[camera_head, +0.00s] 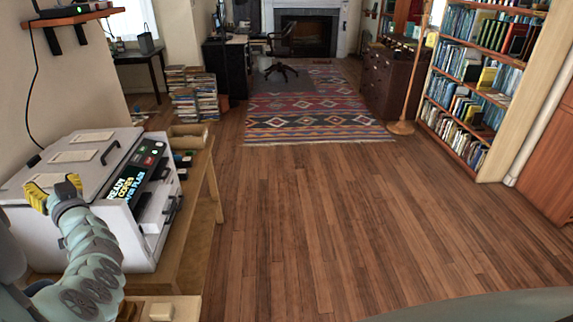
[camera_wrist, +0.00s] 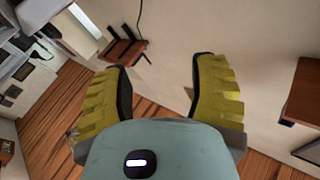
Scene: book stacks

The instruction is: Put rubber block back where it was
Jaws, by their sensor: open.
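My gripper (camera_head: 54,188) has yellow fingers and is in front of the white printer at the left. In the wrist view my gripper (camera_wrist: 160,85) has its two fingers spread wide with nothing between them. I cannot surely pick out the rubber block. A small cream block-like thing (camera_head: 161,311) shows at the bottom edge of the head view, low on the wooden table, and may or may not be it. Small dark and red items (camera_head: 183,158) sit near the table's far end, too small to name.
The white printer (camera_head: 120,200) with a lit display stands on the wooden table (camera_head: 196,215). A tan open box (camera_head: 188,131) is at its far end. Book stacks (camera_head: 193,97) stand behind. A bookshelf (camera_head: 470,80) is at the right. The wooden floor (camera_head: 330,220) between is clear.

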